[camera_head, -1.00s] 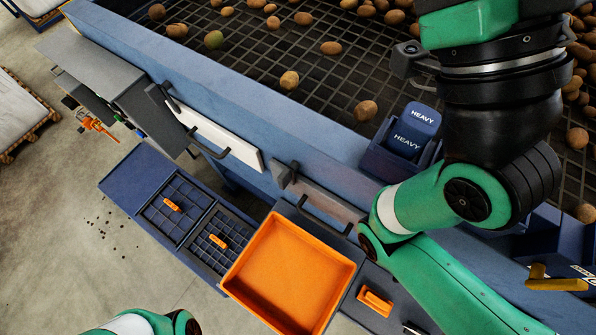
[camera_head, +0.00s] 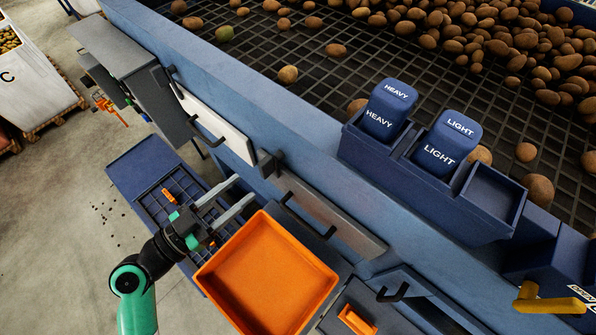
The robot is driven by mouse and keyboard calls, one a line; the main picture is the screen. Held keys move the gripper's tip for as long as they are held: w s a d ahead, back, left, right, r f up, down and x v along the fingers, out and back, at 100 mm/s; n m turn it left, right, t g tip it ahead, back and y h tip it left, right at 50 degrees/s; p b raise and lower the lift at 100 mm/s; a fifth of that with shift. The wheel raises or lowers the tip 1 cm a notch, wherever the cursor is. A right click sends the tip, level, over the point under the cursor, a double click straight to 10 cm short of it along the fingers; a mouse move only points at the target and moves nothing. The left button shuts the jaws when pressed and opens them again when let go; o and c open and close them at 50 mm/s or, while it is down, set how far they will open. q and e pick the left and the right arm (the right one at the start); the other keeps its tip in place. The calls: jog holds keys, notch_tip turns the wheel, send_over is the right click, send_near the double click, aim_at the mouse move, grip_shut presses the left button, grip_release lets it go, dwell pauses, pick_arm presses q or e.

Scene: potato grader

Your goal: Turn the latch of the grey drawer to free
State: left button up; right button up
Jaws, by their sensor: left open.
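The grey drawer (camera_head: 325,213) is set in the blue side wall of the grader and appears shut, with a dark bar handle on its front. Its small dark latch (camera_head: 268,163) sits at the drawer's upper left end. My left gripper (camera_head: 246,188) comes from the lower left. Its two pale fingers are apart and empty, pointing up and right toward the latch, with a visible gap between fingertips and latch. My right gripper is not in view.
A white drawer (camera_head: 215,127) with its own dark latch is left of the grey one. An orange tray (camera_head: 206,273) lies just right of my left gripper. HEAVY (camera_head: 388,108) and LIGHT (camera_head: 447,143) blocks stand in a blue holder. A yellow handle (camera_head: 548,304) is at lower right.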

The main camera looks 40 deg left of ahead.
aim_at(259, 167)
pick_arm(q)
jog(key=shift+n+y, duration=0.8)
jog(key=shift+n, duration=0.1)
jog(key=w, duration=0.1)
jog(key=w+a+f, duration=0.1)
jog(key=w+f, duration=0.1)
jog(key=shift+w+a+f, duration=0.1)
jog(key=shift+w+a, duration=0.05)
jog(key=shift+a, duration=0.25)
jog(key=w+p, duration=0.1)
jog(key=w, duration=0.2)
jog(key=w+p, duration=0.1)
jog(key=w, duration=0.2)
jog(key=shift+d+f, duration=0.15)
jog(key=shift+f, duration=0.05)
jog(key=shift+w+f, duration=0.1)
jog(key=shift+w, duration=0.25)
grip_shut()
